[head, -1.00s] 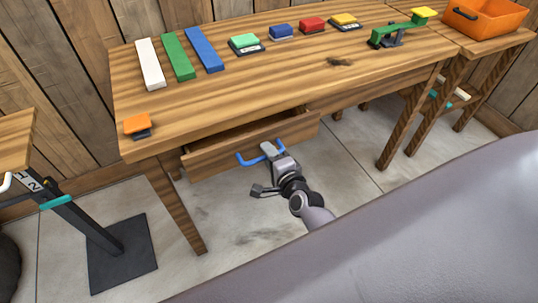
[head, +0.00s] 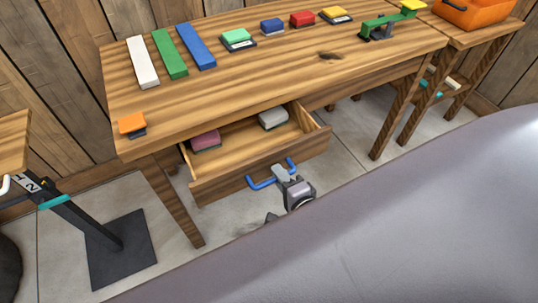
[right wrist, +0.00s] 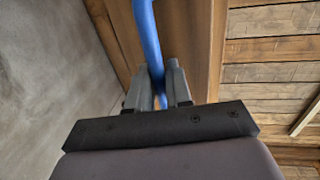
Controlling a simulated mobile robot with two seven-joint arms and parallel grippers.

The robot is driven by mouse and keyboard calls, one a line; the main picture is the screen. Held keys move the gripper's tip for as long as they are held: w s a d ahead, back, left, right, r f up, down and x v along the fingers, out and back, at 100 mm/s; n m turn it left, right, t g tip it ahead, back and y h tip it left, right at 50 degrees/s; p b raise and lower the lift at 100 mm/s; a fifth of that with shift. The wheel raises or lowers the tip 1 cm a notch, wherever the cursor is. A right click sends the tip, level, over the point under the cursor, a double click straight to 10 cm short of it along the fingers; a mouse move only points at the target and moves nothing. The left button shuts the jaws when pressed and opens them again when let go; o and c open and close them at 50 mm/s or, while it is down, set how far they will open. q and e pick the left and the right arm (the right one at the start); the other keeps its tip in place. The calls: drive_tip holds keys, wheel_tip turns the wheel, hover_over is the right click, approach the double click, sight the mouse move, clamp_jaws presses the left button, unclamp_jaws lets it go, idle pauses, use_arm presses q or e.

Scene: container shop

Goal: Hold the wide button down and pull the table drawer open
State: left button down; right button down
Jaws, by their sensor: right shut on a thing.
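The wooden table drawer (head: 225,187) stands open, with its inside showing. Its blue bar handle (head: 261,184) is on the front panel. My right gripper (head: 281,174) is shut on this handle; the right wrist view shows the blue bar (right wrist: 145,35) between its two grey fingers (right wrist: 160,82). The orange button (head: 132,123) is at the table's front left corner with nothing touching it. Green (head: 237,36), blue (head: 271,25), red (head: 302,18) and yellow (head: 335,14) buttons stand along the back. I cannot tell which is the wide one. My left gripper is not in view.
A pink block (head: 205,141) and a grey block (head: 273,119) lie in the drawer. White, green and blue strips lie on the table (head: 235,85). A green lever device (head: 385,24) is at right, near an orange crate (head: 480,14). A dark stand (head: 120,245) is at left.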

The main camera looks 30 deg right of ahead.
drive_tip(key=f+p+v, duration=0.1)
drive_tip(key=f+v, duration=0.1)
drive_tip(key=v, duration=1)
drive_tip(key=shift+s+f, duration=0.25)
drive_tip(key=shift+s, duration=0.35)
drive_tip(key=shift+a, duration=0.1)
drive_tip(key=c, duration=1.2)
unclamp_jaws()
drive_tip(key=shift+c, duration=0.2)
drive_tip(key=v, duration=0.7)
drive_tip(key=shift+s, duration=0.1)
